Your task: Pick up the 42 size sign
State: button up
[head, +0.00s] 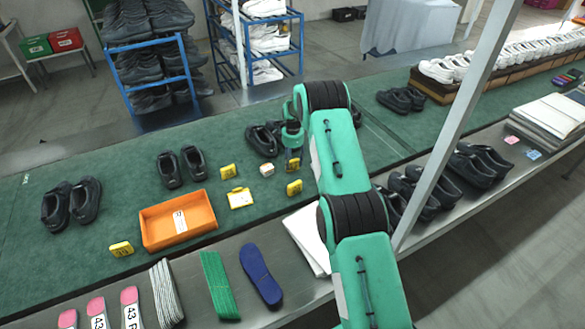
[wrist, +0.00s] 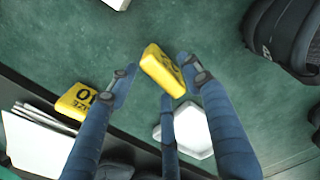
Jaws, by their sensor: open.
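My gripper (head: 292,146) is above the green belt, beside a pair of dark shoes (head: 262,140). In the wrist view my gripper (wrist: 155,72) is open, its blue fingers spread on either side of a yellow sign (wrist: 162,70). That sign is tilted and its number cannot be read; it appears just below the gripper in the head view (head: 293,164). A second yellow sign (wrist: 77,101) reads 40 upside down in the wrist view. Other yellow signs (head: 228,171) stand on the belt, their numbers too small to read. I cannot tell which sign is size 42.
A white block (wrist: 195,130) lies close to the fingers. A dark shoe (wrist: 275,40) is to their right in the wrist view. An orange tray (head: 150,232) and more shoes (head: 182,166) are on the belt. Insoles (head: 260,274) lie on the front ledge.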

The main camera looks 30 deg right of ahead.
aim_at(293, 161)
jog(key=shift+f, duration=1.6)
grip_shut()
jog(key=shift+r, duration=0.2)
jog(key=shift+r+p, duration=0.3)
jog(key=shift+r, duration=4.55)
